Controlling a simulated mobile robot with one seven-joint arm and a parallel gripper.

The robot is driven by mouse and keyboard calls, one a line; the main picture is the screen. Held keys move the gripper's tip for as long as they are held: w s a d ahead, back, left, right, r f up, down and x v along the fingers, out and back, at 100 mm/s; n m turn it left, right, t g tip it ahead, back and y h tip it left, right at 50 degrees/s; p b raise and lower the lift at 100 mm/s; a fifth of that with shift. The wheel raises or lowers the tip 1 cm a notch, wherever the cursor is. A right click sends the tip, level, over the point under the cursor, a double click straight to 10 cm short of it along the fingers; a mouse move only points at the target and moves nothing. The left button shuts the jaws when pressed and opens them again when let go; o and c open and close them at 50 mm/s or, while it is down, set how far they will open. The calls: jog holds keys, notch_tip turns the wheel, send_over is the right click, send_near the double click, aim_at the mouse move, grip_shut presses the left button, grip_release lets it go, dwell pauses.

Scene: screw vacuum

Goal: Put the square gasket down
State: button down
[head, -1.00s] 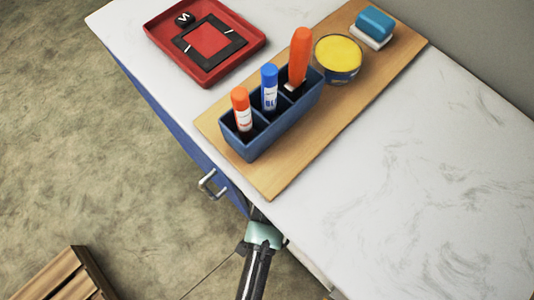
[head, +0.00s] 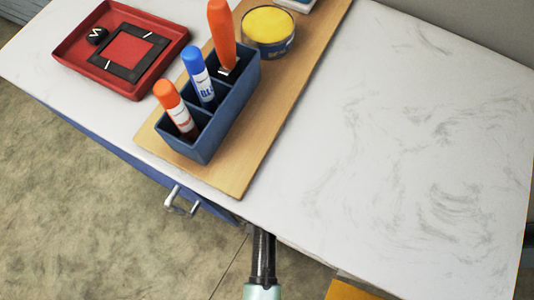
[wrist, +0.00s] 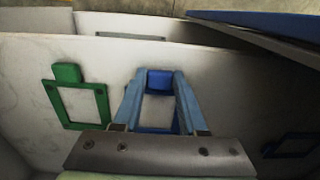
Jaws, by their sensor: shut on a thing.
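In the wrist view my gripper (wrist: 159,76) has its two pale blue fingers shut on a blue square gasket. The gasket's solid blue tab (wrist: 159,82) lies between the fingertips, and its open square frame (wrist: 157,130) shows between the fingers. A pale surface lies behind it; I cannot tell whether the gasket touches it. A green square frame with a tab (wrist: 80,105) is to the left, and a dark blue frame (wrist: 291,145) is at the right edge. The gripper is hidden in the head view.
On the counter (head: 420,130) stand a red tray (head: 70,62) with a black square frame (head: 128,68), a blue holder (head: 205,150) with glue sticks, and a yellow-topped tin (head: 268,30) on a wooden board (head: 230,180). The counter's right part is bare. A drawer handle (head: 182,204) juts from the front.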

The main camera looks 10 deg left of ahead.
jog(key=shift+c, duration=2.3)
grip_release()
notch_tip(320, 180, up, 8)
jog(key=p, duration=0.2)
jog(key=shift+f+p, duration=0.15)
jog(key=shift+p, duration=0.2)
jog(key=shift+s, duration=0.1)
